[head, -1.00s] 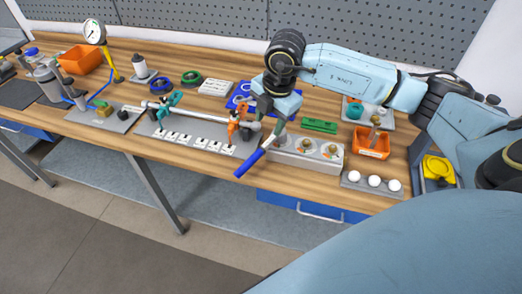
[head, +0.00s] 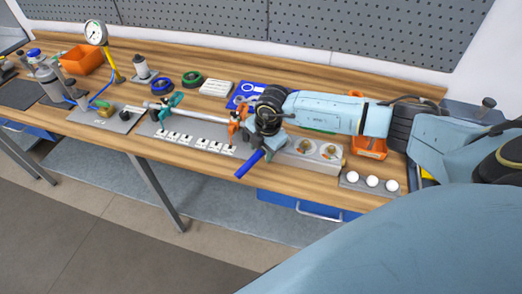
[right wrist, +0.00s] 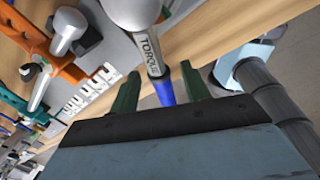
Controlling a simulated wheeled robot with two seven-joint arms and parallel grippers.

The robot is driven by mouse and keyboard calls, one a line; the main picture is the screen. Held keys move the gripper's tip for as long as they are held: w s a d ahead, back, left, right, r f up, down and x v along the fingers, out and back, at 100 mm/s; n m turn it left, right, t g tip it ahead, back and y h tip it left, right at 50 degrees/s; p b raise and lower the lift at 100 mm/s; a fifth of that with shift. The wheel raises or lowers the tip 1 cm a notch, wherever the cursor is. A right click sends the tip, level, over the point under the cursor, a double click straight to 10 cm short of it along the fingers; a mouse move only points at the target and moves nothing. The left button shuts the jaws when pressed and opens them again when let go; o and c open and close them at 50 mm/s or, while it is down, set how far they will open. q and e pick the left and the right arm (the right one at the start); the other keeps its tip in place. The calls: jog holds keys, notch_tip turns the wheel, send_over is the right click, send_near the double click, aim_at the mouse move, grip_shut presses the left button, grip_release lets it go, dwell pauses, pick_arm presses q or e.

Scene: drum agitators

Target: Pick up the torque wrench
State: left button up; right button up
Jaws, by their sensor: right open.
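The torque wrench has a blue handle (head: 250,163) that sticks out over the front edge of the bench in the head view. In the right wrist view its silver shaft (right wrist: 150,55) is marked TORQUE, with the blue grip (right wrist: 165,92) below it. My right gripper (head: 262,149) is over the wrench just behind the blue handle. In the right wrist view my right gripper (right wrist: 160,84) is open, its two green fingers on either side of the wrench with gaps visible. Much of the wrench is hidden by my arm in the head view. My left gripper is not in view.
An orange clamp (head: 236,122) holds a rod fixture beside the wrench. A grey block with round fittings (head: 328,151) and a plate with white balls (head: 371,181) stand to the right. Small white labelled tiles (head: 198,143) lie left. The floor in front is clear.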

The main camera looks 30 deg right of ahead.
aim_at(262, 150)
grip_shut()
dwell(0.3)
jog(key=shift+w+r, duration=0.1)
jog(key=shift+r, duration=0.05)
notch_tip(262, 150, up, 10)
jog(key=b, duration=0.1)
dwell(0.3)
jog(key=c, duration=0.8)
grip_release()
grip_shut()
